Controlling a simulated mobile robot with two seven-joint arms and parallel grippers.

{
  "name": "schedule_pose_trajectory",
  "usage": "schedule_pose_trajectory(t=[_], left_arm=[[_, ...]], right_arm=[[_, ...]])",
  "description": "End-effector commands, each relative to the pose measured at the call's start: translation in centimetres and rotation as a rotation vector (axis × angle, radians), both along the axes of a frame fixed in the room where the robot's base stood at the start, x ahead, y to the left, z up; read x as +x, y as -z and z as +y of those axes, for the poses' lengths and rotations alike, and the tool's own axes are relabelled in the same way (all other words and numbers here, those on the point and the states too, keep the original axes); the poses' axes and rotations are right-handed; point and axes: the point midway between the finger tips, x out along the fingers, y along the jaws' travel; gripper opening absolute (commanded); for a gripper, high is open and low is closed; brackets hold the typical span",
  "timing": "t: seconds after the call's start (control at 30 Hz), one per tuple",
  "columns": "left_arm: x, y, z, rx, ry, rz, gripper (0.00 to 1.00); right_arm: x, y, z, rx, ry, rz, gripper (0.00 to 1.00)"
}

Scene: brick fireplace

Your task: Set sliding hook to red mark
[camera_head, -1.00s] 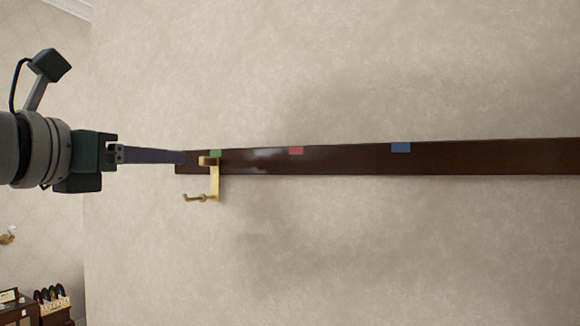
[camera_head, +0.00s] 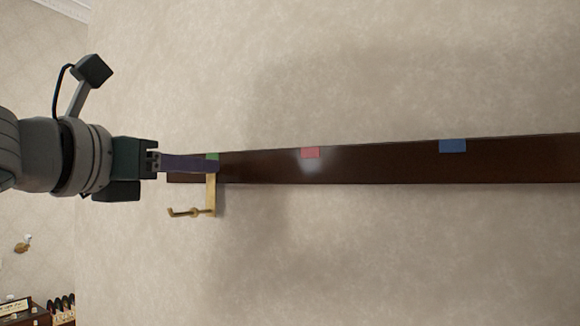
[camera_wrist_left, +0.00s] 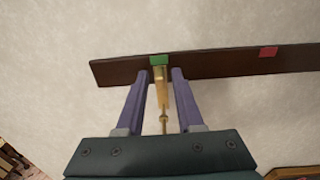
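The brass sliding hook (camera_head: 211,195) hangs on the dark wooden rail (camera_head: 380,168) near its left end, just below the green mark. The red mark (camera_head: 310,153) is on the rail's top edge, to the right of the hook. My left gripper (camera_head: 214,163) reaches in from the left, and its purple fingers cover the hook's upper part in the head view. In the left wrist view the hook (camera_wrist_left: 162,90) stands between the two fingers (camera_wrist_left: 160,78), with small gaps on both sides, so the gripper looks open around it. My right gripper is out of view.
A green mark (camera_head: 212,156) lies at the fingertips, and a blue mark (camera_head: 452,146) is farther right on the rail. The plaster wall (camera_head: 400,250) around the rail is bare. Dark furniture (camera_head: 25,310) shows at the lower left.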

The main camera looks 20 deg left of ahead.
Motion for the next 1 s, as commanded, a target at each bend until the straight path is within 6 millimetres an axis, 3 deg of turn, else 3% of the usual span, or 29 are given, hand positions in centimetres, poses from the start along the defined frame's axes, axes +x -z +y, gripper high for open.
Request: schedule_pose_trajectory(t=[0.03, 0.3, 1.0], left_arm=[[0.0, 0.0, 0.0, 0.0, 0.0, 0.0, 0.29], [0.0, 0.0, 0.01, 0.0, 0.0, 0.0, 0.0], [0.02, 0.02, 0.04, -0.001, -0.001, 0.0, 0.0]], right_arm=[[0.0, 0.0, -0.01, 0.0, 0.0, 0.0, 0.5], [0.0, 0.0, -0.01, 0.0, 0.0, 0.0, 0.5], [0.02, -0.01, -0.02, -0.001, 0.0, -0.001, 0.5]])
